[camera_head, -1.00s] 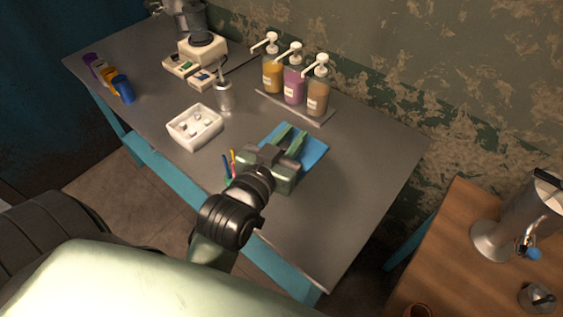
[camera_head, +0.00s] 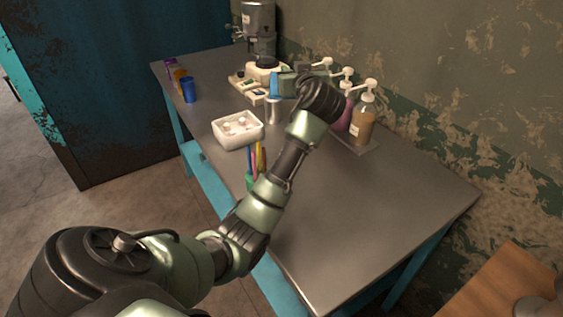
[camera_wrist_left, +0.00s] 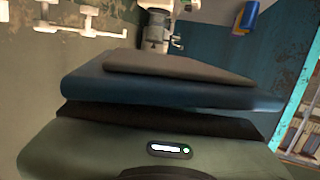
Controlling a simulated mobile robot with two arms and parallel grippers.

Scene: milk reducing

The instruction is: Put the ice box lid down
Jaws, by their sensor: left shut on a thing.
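My left gripper (camera_head: 291,82) is shut on the blue ice box lid (camera_head: 274,84) and is raised over the back part of the table, near the pump bottles. Most of the lid is hidden behind the gripper in the head view. In the wrist view the lid (camera_wrist_left: 170,92) is a flat blue slab with a grey-brown panel on its face, just ahead of the gripper body. The white open ice box (camera_head: 238,141) with pale pieces inside stands near the table's front-left edge, left of and nearer than the lid. My right gripper is not in view.
Pump bottles (camera_head: 362,122) stand at the back edge, close to my wrist. A metal cup (camera_head: 273,110) is below the gripper. The table's right half (camera_head: 370,210) is clear.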

